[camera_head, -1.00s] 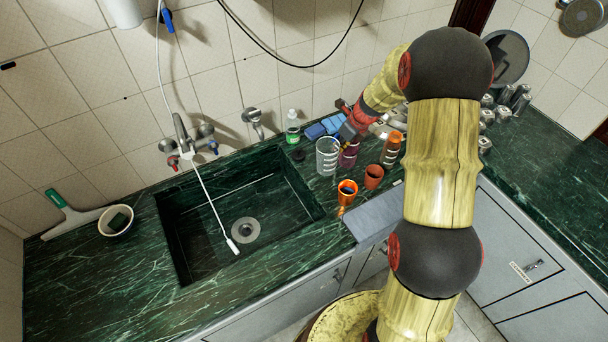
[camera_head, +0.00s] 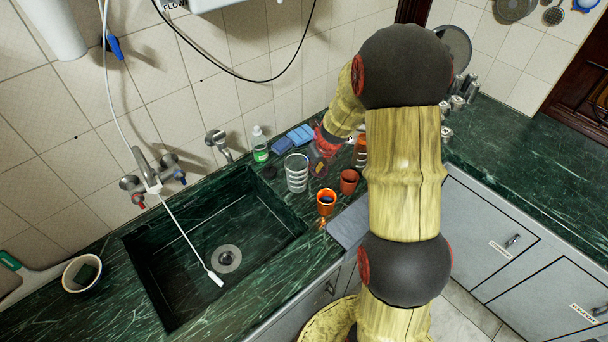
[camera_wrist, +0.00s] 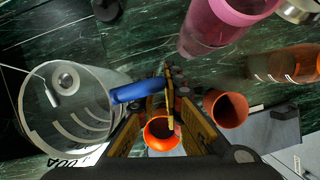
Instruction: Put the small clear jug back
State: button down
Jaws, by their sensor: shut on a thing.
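The small clear jug (camera_head: 297,173) is on the sink's right side, beside the basin rim. In the wrist view the jug (camera_wrist: 92,75) fills the left, with a blue handle (camera_wrist: 127,92). My gripper (camera_wrist: 165,92) is shut on that handle. In the head view my gripper is small and partly hidden by my arm. I cannot tell whether the jug's base touches the counter.
An orange cup (camera_head: 326,199) and a brown cup (camera_head: 349,181) stand close to the right. Soap (camera_head: 260,146) and blue sponges (camera_head: 298,134) stand behind. The sink (camera_head: 200,265) is open at left.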

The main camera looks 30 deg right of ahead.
jog(key=w+f+b, duration=0.1)
jog(key=w+f, duration=0.2)
jog(key=w+f+b, duration=0.1)
jog(key=w+f, duration=0.2)
jog(key=shift+d, duration=0.2)
jog(key=shift+w+f+b, duration=0.15)
jog(key=shift+f+b, duration=0.9)
jog(key=shift+f, duration=0.75)
jog(key=shift+f, duration=0.2)
jog(key=c, duration=2.2)
grip_release()
jog(key=shift+r, duration=0.1)
